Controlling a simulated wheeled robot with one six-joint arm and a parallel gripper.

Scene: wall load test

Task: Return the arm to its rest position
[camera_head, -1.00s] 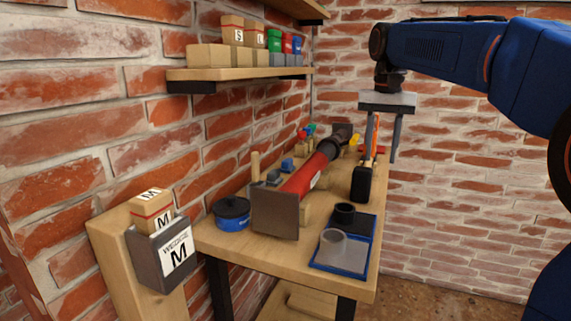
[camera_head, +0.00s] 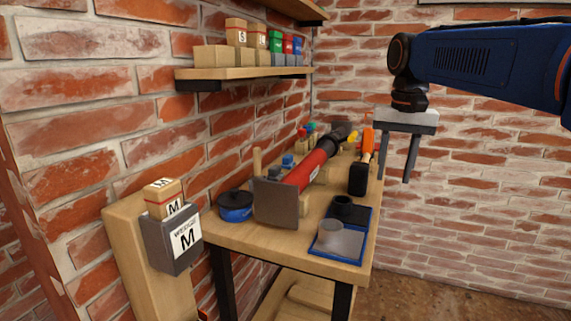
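My blue arm reaches in from the right edge. My gripper (camera_head: 394,163) hangs at its end, pointing down. Its two grey fingers are spread apart with nothing between them. It is beside the right edge of the workbench (camera_head: 235,245), to the right of an orange-handled hammer (camera_head: 358,180), apart from it in the picture.
A red and black tool (camera_head: 314,168) lies on the bench behind a grey plate (camera_head: 276,203). A wall shelf (camera_head: 243,73) holds several blocks. Space right of the bench is clear.

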